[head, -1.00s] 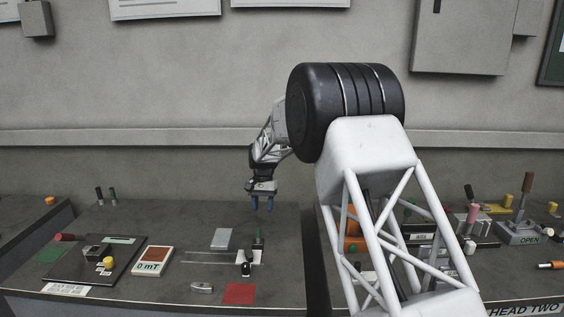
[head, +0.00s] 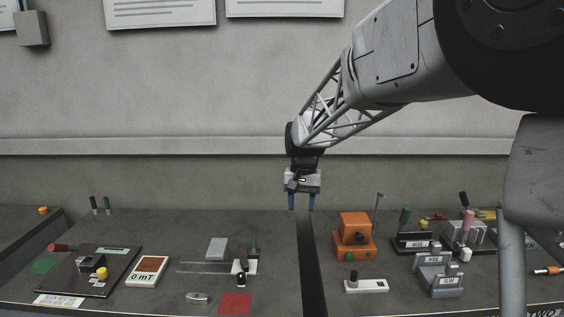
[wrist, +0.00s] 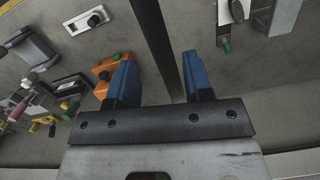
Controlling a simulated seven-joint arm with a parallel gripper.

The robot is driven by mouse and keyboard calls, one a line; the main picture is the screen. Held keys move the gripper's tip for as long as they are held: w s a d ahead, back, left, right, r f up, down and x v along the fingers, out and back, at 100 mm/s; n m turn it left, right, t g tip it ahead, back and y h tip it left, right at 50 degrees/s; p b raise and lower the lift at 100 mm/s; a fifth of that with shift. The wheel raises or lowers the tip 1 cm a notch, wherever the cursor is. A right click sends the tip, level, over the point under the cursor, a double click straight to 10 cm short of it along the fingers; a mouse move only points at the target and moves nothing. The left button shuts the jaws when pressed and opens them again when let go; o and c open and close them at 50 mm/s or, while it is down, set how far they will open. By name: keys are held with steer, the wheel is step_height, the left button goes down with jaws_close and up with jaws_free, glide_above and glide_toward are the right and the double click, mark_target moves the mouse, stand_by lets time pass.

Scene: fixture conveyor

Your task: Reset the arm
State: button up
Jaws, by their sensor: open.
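My gripper (head: 301,203) hangs from my arm in the head view, pointing down above the back of the dark gap between the two bench tops. Its two blue fingers are apart with nothing between them. In the wrist view my gripper (wrist: 158,70) also shows open and empty, with the dark gap (wrist: 155,40) running between the fingertips. The fingers look clear of the bench, though the exact height is hard to tell.
An orange device (head: 354,236) stands right of the gap, with labelled grey blocks (head: 438,272) and levers beyond. On the left bench are a meter reading 0 mT (head: 147,271), a grey block (head: 217,249), a red square (head: 235,304) and a black plate (head: 85,270). The left bench's back middle is clear.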

steer(key=s+d+t, duration=0.1)
steer(key=s+d, duration=0.3)
steer(key=s, duration=0.9)
steer(key=s+d+f+t, duration=0.1)
steer(key=s+d, duration=0.3)
steer(key=s, duration=0.9)
steer(key=s+d+n+t, duration=0.1)
steer(key=s+d, duration=0.4)
steer(key=s, duration=0.8)
steer(key=shift+s+f+t+h, duration=0.2)
steer(key=shift+t+h, duration=0.1)
steer(key=shift+t, duration=0.1)
